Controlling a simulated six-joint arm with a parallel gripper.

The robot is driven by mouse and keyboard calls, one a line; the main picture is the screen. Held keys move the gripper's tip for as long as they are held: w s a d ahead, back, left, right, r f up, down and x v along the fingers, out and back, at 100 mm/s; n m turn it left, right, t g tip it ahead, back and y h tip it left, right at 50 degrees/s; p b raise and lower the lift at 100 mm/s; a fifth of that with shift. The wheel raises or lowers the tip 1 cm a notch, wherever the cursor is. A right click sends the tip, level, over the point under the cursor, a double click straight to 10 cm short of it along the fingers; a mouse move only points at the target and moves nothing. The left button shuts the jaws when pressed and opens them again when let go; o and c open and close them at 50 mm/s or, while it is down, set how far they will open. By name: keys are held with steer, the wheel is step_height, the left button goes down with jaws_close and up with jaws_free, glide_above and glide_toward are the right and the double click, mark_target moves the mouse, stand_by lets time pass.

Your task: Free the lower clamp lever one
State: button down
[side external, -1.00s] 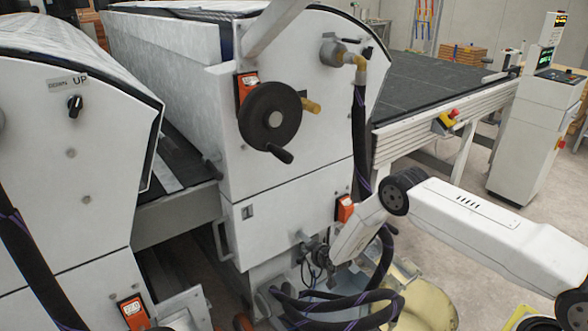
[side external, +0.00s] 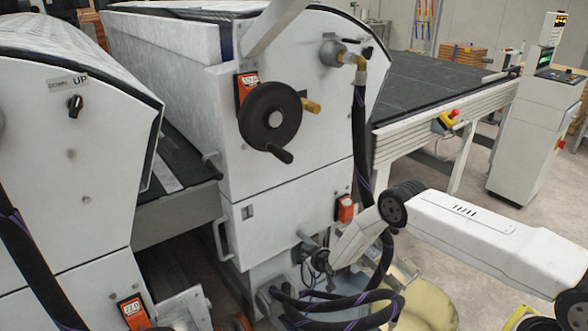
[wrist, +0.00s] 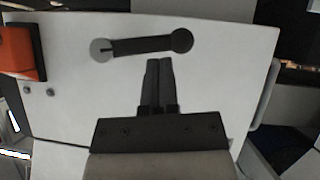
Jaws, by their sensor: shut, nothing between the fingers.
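The clamp lever (wrist: 142,46) shows in the wrist view as a dark bar on a pale machine panel. It has a grey round hub at its left end and a dark round knob at its right end. My gripper (wrist: 158,62) is shut and empty, its fingertips together just below the bar, nearer the knob end. I cannot tell whether the tips touch the lever. In the side view my gripper (side external: 318,262) is low at the machine's lower panel, and the lever there is too small and partly covered to make out clearly.
An orange counter (side external: 346,209) sits on the panel close above my wrist; an orange unit (wrist: 20,52) is also at the wrist view's left. Black hoses (side external: 335,307) loop below my gripper. A handwheel (side external: 270,118) is higher up. A bar handle (wrist: 263,95) stands at the wrist view's right.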

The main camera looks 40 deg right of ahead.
steer(key=shift+a+f+n+h, duration=0.2)
steer(key=shift+f+n+h, duration=0.3)
steer(key=shift+f+h, duration=0.1)
stand_by(0.5)
steer(key=d+f+n+t+h, duration=0.1)
steer(key=d+f+n+h, duration=0.2)
steer(key=f, duration=0.3)
steer(key=shift+d+n+h, duration=0.15)
steer(key=shift+n+h, duration=0.35)
steer(key=shift+h, duration=0.2)
stand_by(0.5)
steer(key=shift+d+f, duration=0.1)
steer(key=shift+f, duration=0.1)
stand_by(0.6)
steer(key=s+a, duration=0.9)
steer(key=shift+a, duration=0.3)
stand_by(0.6)
